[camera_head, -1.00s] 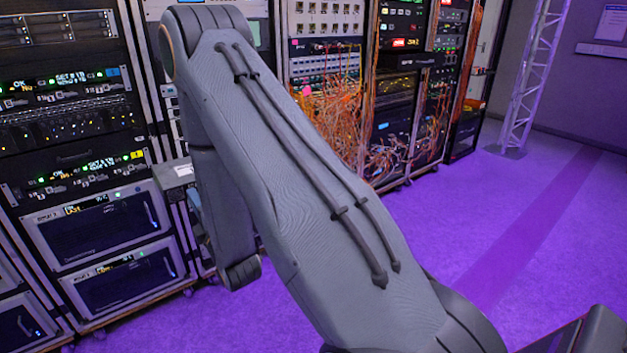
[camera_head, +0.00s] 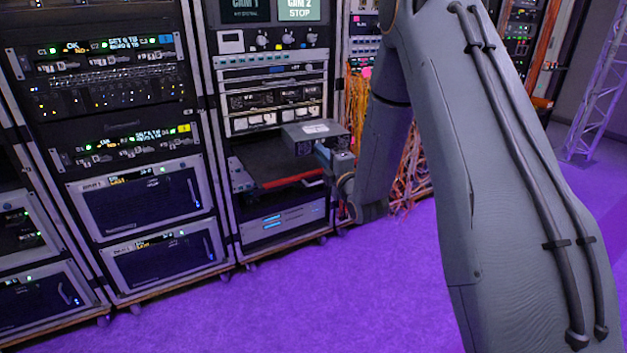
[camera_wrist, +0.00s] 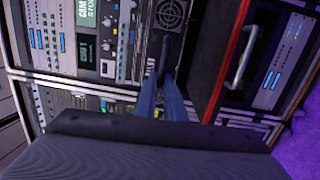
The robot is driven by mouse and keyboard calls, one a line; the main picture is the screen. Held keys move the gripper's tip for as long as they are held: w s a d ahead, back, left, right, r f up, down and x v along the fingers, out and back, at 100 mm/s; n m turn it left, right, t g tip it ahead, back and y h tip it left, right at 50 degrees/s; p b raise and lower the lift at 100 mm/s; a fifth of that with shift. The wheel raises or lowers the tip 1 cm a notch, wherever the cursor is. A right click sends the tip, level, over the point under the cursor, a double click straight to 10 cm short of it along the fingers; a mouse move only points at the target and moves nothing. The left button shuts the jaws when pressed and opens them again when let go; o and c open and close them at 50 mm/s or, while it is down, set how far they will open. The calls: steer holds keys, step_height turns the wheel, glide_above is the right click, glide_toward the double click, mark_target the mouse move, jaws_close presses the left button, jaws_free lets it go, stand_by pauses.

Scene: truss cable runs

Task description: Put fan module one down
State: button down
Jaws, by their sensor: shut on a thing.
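Fan module one, a grey box with a white label on top (camera_head: 303,136), is in front of the middle rack, over the right part of a dark shelf (camera_head: 262,168) with a red front edge. I cannot tell whether it touches the shelf. My gripper (camera_head: 325,154) is shut on the module's near side, partly hidden by my wrist. In the wrist view the fingers (camera_wrist: 166,84) close on a dark handle, and the module's round fan grille (camera_wrist: 170,14) shows beyond. The red shelf edge (camera_wrist: 230,62) runs beside it. The module's underside is hidden.
Rack units with lit displays (camera_head: 120,130) fill the left. A lower unit with blue lights (camera_head: 283,220) sits under the shelf. Orange cables (camera_head: 408,180) hang to the right, close behind my arm. The purple floor (camera_head: 300,300) in front is clear.

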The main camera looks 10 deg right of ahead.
steer(key=shift+n+g+y, duration=0.5)
steer(key=shift+n+y, duration=0.2)
steer(key=w+b, duration=0.2)
steer(key=w, duration=0.1)
steer(key=w+d+f+b, duration=0.1)
steer(key=w+b, duration=0.1)
steer(key=shift+w, duration=0.25)
step_height(320, 180, down, 10)
steer(key=shift+b, duration=0.3)
steer(key=shift+f, duration=0.2)
steer(key=c, duration=1.8)
jaws_free()
steer(key=shift+c, duration=0.2)
